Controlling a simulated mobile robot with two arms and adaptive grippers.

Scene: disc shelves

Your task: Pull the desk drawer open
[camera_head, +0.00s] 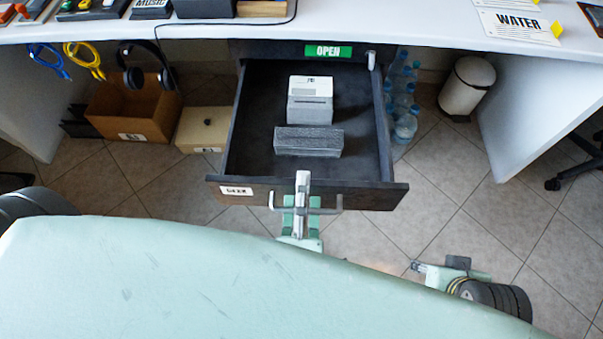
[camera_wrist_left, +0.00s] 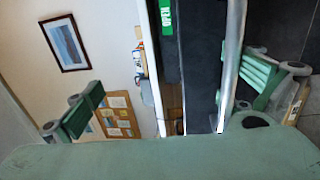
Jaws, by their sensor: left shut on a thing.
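The desk drawer (camera_head: 255,130) is pulled well out from under the desk, and its dark inside shows in the head view. Its front (camera_head: 370,197) carries a white label and a metal bar handle (camera_head: 335,207). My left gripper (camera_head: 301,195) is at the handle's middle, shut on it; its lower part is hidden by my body. In the left wrist view the green-padded fingers (camera_wrist_left: 170,98) show on both sides, with a pale bar (camera_wrist_left: 234,65) beside the right one. My right gripper (camera_head: 428,268) is low at the right, apart from the drawer; its jaws are unclear.
Grey boxes (camera_head: 308,140) lie in the drawer. A green OPEN sign (camera_head: 328,51) is on the desk above it. A cardboard box (camera_head: 130,105) stands left, bottles (camera_head: 406,122) and a white bin (camera_head: 465,88) right.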

